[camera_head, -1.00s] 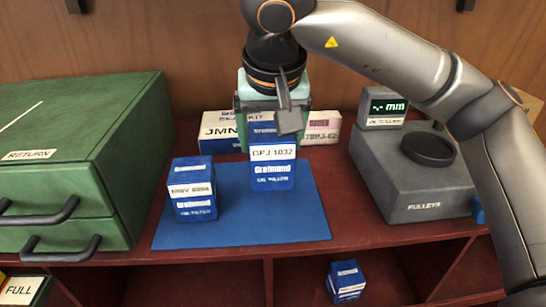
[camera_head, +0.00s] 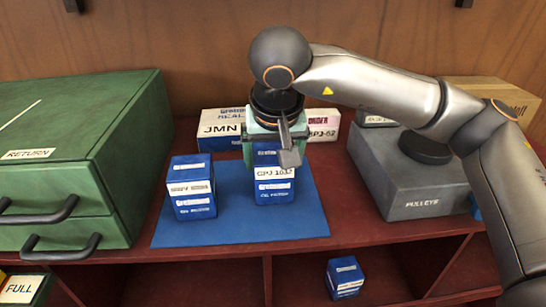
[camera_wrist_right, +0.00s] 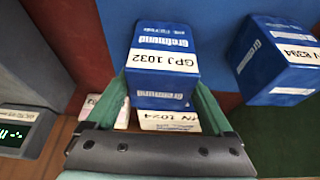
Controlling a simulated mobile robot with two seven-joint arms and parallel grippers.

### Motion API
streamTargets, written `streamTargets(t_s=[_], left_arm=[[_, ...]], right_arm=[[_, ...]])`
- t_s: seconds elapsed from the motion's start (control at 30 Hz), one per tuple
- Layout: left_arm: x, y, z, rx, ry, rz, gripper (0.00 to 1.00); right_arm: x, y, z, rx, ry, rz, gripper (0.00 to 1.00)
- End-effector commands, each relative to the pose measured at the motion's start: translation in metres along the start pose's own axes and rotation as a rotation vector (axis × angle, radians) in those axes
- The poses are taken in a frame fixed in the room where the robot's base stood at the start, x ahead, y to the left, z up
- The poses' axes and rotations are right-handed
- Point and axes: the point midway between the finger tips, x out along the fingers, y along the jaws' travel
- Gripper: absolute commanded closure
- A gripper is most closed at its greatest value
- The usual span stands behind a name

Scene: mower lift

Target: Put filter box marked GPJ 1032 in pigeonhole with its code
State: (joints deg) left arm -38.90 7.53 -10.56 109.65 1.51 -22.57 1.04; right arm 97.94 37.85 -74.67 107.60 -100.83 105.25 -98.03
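The blue filter box marked GPJ 1032 (camera_head: 274,187) is upright over the blue mat (camera_head: 240,228), right of another blue box (camera_head: 192,188). I cannot tell whether it touches the mat. My right gripper (camera_head: 273,150) is above it, pointing down. In the right wrist view, the green fingers of this gripper (camera_wrist_right: 163,92) lie against both sides of the GPJ 1032 box (camera_wrist_right: 163,62), apparently shut on it. The shelf's pigeonholes open below the tabletop (camera_head: 350,240); their code labels are not in view. My left gripper is not in view.
A green drawer cabinet (camera_head: 75,150) marked RETURN stands left. A grey device marked PULLEYS (camera_head: 410,185) stands right, with a cardboard box (camera_head: 500,95) behind it. White-labelled boxes (camera_head: 221,130) stand behind the mat. One pigeonhole holds a blue box (camera_head: 344,278).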

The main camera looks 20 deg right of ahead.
Motion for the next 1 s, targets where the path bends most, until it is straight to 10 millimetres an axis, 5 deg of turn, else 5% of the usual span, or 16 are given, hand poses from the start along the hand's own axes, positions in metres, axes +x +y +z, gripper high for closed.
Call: streamTargets(t_s=[0.1, 0.47, 1.0], left_arm=[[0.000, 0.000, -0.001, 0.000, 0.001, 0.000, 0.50], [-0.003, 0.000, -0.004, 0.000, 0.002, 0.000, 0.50], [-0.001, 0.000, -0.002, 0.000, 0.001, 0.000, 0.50]], right_arm=[[0.000, 0.000, 0.000, 0.000, -0.001, 0.000, 0.00], [-0.007, -0.001, -0.002, 0.000, 0.000, -0.001, 0.00], [-0.111, 0.000, -0.002, -0.001, 0.003, 0.000, 0.00]])
